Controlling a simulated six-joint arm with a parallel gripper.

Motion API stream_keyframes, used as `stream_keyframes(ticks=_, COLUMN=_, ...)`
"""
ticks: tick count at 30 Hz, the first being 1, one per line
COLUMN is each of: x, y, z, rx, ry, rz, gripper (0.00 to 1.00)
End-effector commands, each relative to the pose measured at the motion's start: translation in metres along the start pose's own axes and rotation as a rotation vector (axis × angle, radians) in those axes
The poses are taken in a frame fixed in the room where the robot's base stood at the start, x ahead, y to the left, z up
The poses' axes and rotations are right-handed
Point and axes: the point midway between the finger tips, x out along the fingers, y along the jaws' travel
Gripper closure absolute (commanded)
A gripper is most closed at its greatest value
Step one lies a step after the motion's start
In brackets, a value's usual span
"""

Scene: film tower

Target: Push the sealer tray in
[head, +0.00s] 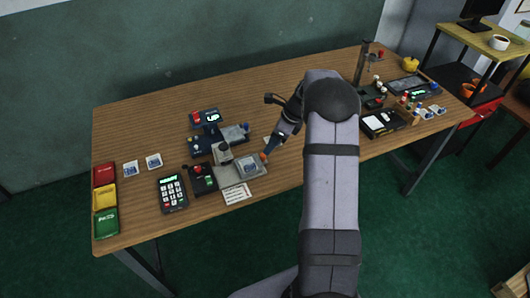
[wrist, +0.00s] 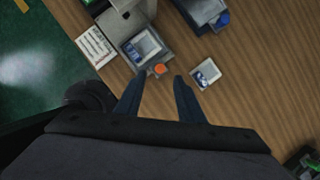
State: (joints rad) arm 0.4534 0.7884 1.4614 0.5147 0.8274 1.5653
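The sealer tray (head: 258,174) is a flat grey plate sticking out from the grey sealer (head: 224,152), with a blue-and-white film piece (head: 249,166) lying on it. An orange knob (head: 264,156) sits at the tray's end. The tray also shows in the wrist view (wrist: 166,50), with the orange knob (wrist: 160,69) at its near edge. My gripper (wrist: 157,84) is open and empty, its two dark blue fingers apart, pointing at the knob. In the head view my gripper (head: 270,149) is close beside the knob; I cannot tell whether they touch.
A loose film card (wrist: 206,74) lies just right of the knob in the wrist view. A keypad (head: 172,193), a red-knobbed box (head: 202,179) and a paper note (head: 237,194) stand near the tray. Coloured bins (head: 104,196) line the left edge. The table's back left is clear.

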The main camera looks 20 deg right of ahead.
Motion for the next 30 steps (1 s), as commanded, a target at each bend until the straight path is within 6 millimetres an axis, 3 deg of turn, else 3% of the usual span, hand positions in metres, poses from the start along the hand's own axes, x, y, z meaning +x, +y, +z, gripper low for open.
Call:
stream_keyframes(ticks=15, x=0.058, y=0.000, z=0.000, rx=-0.002, ry=0.002, rz=0.000, gripper=0.65)
stream_keyframes(ticks=28, x=0.068, y=0.000, z=0.000, rx=-0.003, ry=0.001, rz=-0.001, gripper=0.65)
stream_keyframes(ticks=29, x=0.068, y=0.000, z=0.000, rx=-0.003, ry=0.001, rz=-0.001, gripper=0.67)
stream_keyframes(ticks=30, x=0.068, y=0.000, z=0.000, rx=-0.003, ry=0.001, rz=-0.001, gripper=0.77)
